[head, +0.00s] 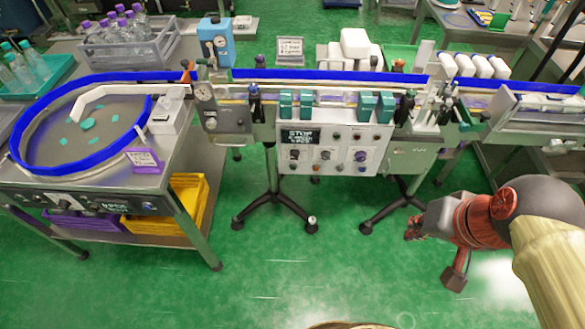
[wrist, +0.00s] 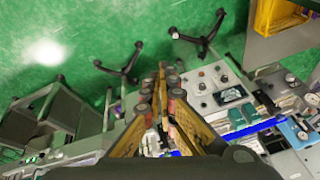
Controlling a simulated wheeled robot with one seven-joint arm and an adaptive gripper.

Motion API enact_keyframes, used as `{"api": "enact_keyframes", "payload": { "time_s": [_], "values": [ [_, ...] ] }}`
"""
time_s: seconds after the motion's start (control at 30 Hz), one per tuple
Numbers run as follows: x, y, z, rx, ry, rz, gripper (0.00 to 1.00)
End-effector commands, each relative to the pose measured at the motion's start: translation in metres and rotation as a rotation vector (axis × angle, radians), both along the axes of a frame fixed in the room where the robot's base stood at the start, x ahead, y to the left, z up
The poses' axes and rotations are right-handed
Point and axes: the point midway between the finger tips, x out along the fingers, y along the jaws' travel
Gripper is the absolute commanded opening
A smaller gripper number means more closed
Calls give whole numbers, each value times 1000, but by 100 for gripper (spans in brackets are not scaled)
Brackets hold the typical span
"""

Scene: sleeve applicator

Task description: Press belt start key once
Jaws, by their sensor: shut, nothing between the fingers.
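The control panel (head: 335,168) is a pale grey box on the front of the conveyor. It carries a dark sign (head: 300,137) with white lettering and several small buttons and knobs (head: 325,155). Which one is the belt start key I cannot tell. In the wrist view the panel (wrist: 207,103) lies right of my fingers, with its dark sign (wrist: 232,94). My gripper (head: 412,229) is at the right in the head view, in front of the conveyor and apart from the panel. Its fingers (wrist: 168,72) are shut and empty in the wrist view.
The conveyor (head: 450,92) with a blue rail runs across the back. Tripod legs (head: 275,205) spread below the conveyor. The green floor (head: 330,265) in front is clear.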

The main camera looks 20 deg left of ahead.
Motion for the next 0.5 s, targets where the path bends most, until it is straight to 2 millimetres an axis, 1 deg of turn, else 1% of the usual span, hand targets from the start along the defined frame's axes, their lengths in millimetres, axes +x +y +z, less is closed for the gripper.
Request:
{"api": "enact_keyframes", "payload": {
  "time_s": [0.1,0.27,0.3,0.5],
  "values": [
    [16,37,-1,136,145,-43,0],
    [37,89,-5,317,340,-123,0],
    [42,102,-6,360,388,-145,0],
    [73,166,-12,563,634,-269,0]
  ]
}}
